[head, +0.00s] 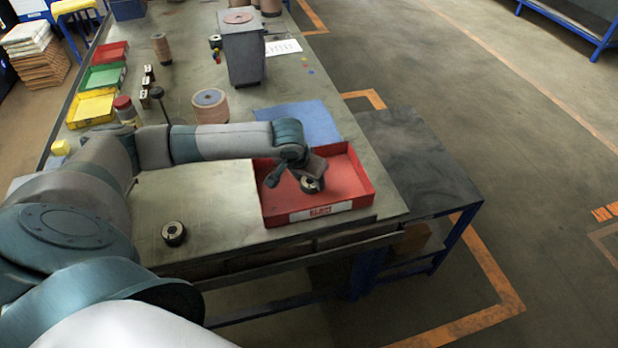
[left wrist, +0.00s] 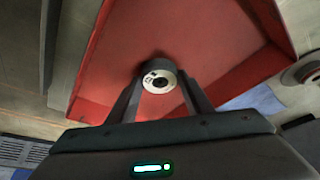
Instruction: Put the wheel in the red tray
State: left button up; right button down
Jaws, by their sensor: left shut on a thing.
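The red tray (head: 350,185) lies at the front right corner of the workbench, with a white label on its front wall. In the left wrist view its red floor (left wrist: 110,60) fills most of the picture. My left gripper (head: 311,184) is over the tray, shut on the wheel, a small dark disc with a pale face and a central hole. The wheel (left wrist: 159,80) sits between the two fingertips in the left wrist view. I cannot tell whether it touches the tray floor. My right gripper is not in view.
A similar dark wheel (head: 174,233) lies on the bench left of the tray. A blue mat (head: 306,122) lies behind the tray. A large roll (head: 210,105), a grey bin (head: 243,55), and yellow (head: 92,108), green and red small trays stand farther back.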

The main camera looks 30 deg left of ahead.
pick_arm(q)
jog(key=o, duration=1.1)
jog(key=shift+s+r, duration=0.15)
jog(key=shift+r, duration=0.35)
jog(key=b+v, duration=0.2)
jog(key=v, duration=0.9)
jog(key=shift+r, duration=0.1)
